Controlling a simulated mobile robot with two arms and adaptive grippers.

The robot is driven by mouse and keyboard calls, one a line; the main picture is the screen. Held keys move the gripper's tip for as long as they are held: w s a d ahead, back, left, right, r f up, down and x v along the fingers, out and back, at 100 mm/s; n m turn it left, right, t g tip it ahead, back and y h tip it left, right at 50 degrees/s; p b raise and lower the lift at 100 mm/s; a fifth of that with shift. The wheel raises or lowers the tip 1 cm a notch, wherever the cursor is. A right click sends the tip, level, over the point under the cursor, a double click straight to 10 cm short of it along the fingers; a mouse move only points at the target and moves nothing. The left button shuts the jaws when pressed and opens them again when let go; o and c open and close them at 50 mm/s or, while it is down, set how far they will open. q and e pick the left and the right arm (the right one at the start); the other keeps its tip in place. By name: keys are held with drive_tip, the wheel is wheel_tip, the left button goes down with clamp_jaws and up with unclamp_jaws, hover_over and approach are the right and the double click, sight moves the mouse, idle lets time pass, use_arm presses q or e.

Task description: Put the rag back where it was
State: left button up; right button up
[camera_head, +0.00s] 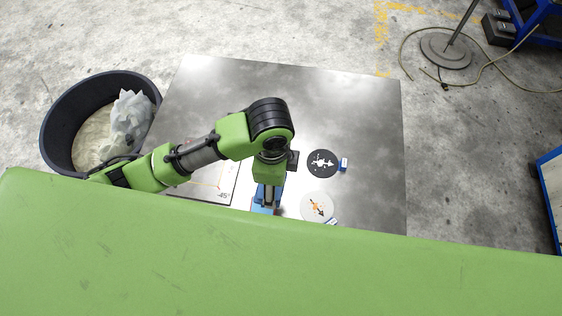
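My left arm comes in from the left and bends down over the metal table (355,110). My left gripper (267,200) points down near the table's front, partly hidden by the green surface in the foreground. A small blue thing (260,197) shows right at the gripper's end. It may be the rag, but it is too small and covered to be sure, and I cannot tell whether the fingers are shut on it. My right gripper is not in view.
A dark round bin (57,118) with crumpled grey-white material (130,118) stands at the table's left. A black disc (314,170) and a white disc (310,203) with small blue tags lie right of the gripper. A sheet marked -45° lies left. The table's back is clear.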

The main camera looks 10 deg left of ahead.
use_arm(q)
drive_tip(key=w+f, duration=0.2)
drive_tip(key=w, duration=0.1)
drive_tip(key=w+a+f, duration=0.1)
drive_tip(key=w+f, duration=0.2)
drive_tip(key=w, duration=0.1)
drive_tip(key=w+f, duration=0.3)
drive_tip(key=w, duration=0.1)
drive_tip(key=shift+w+a+f+p, duration=0.15)
drive_tip(key=shift+w+a+p, duration=0.1)
drive_tip(key=shift+a+p, duration=0.15)
drive_tip(key=shift+w+f, duration=0.2)
drive_tip(key=shift+f, duration=0.05)
wheel_tip(320, 180, down, 3)
drive_tip(key=shift+w+f, duration=0.1)
drive_tip(key=shift+f, duration=0.1)
drive_tip(key=shift+f, duration=0.15)
drive_tip(key=o, duration=1.1)
drive_tip(key=shift+o, duration=0.2)
